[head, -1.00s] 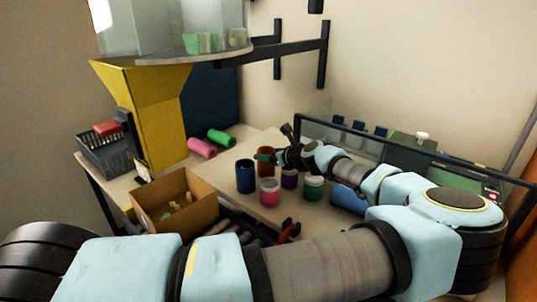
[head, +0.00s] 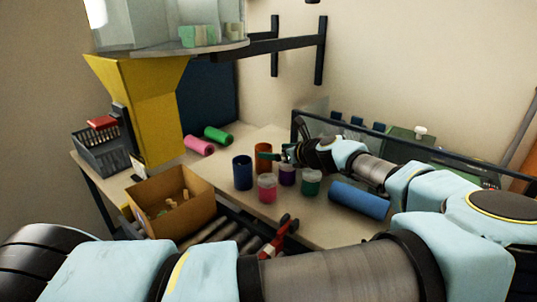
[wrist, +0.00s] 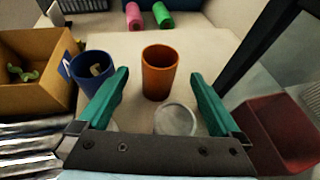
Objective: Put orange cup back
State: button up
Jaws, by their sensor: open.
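The orange cup (head: 263,165) stands upright on the table behind the other cups, partly hidden by my gripper in the head view. In the wrist view the orange cup (wrist: 158,77) stands just ahead, with its open rim toward me. My gripper (wrist: 159,78) is open, with one teal finger on either side of the cup's line. The cup shows between the fingertips with a gap on both sides. In the head view my gripper (head: 270,155) reaches in from the right at the cup's height; contact cannot be told.
Blue (head: 242,174), pink (head: 267,188), purple (head: 287,175) and green (head: 310,183) containers stand close by. A blue cylinder (head: 358,200) lies at right. A cardboard box (head: 172,205) is at left. Pink (head: 198,145) and green (head: 218,134) rolls lie behind. A clear-topped container (wrist: 177,118) sits between my fingers' bases.

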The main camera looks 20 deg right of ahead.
jog(key=v, duration=0.6)
jog(key=shift+b, duration=0.45)
